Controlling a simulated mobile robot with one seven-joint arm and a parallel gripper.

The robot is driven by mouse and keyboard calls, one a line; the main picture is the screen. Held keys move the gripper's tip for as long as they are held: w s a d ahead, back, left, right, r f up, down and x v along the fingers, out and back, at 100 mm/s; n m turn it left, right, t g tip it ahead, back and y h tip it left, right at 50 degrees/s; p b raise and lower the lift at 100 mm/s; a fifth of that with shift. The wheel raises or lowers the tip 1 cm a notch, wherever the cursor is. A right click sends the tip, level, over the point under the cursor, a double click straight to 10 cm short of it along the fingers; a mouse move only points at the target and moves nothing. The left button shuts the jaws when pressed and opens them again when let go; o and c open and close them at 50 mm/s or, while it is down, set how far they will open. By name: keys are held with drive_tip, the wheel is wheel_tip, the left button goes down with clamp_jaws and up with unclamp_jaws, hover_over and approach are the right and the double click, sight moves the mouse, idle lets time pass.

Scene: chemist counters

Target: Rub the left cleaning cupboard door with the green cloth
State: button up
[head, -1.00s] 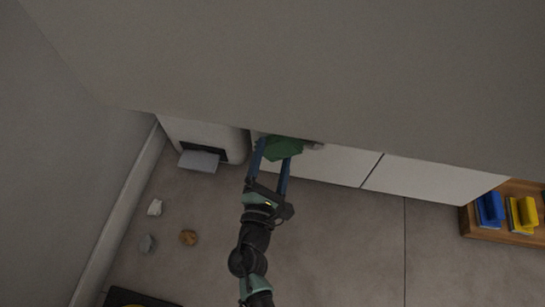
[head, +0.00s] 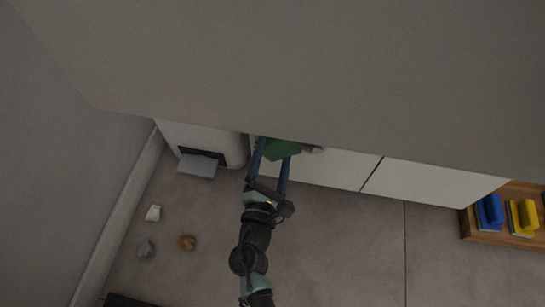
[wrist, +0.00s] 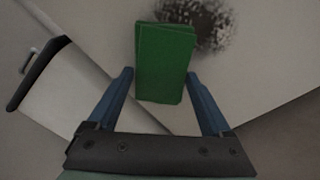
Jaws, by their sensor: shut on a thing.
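My gripper (head: 271,158) is shut on the green cloth (head: 283,150), close to the front of the white left cupboard door (head: 335,168). In the wrist view, the folded cloth (wrist: 165,65) stands between the blue fingers of my gripper (wrist: 160,76). Behind it is the pale door surface (wrist: 250,75). A dark speckled smudge (wrist: 208,22) lies on that surface, just beyond the cloth's upper right and partly hidden by it. I cannot tell whether the cloth touches the door. The counter hides the door's upper part in the head view.
A white bin (head: 238,150) with a grey flap (head: 197,164) stands left of the cupboard. The right door (head: 430,188) is shut. A wooden tray (head: 490,237) holds blue and yellow items.

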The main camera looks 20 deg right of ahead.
sight(289, 155)
drive_tip(key=shift+w+d, duration=0.2)
drive_tip(key=shift+w, duration=0.1)
drive_tip(key=shift+s+d, duration=0.1)
drive_tip(key=shift+s+d+b, duration=0.5)
drive_tip(key=shift+s+d, duration=0.45)
drive_tip(key=shift+d, duration=0.3)
drive_tip(key=s+d+b, duration=0.2)
drive_tip(key=s+d, duration=0.1)
drive_tip(key=d, duration=0.3)
drive_tip(key=shift+s+d, duration=0.15)
drive_tip(key=shift+s, duration=0.2)
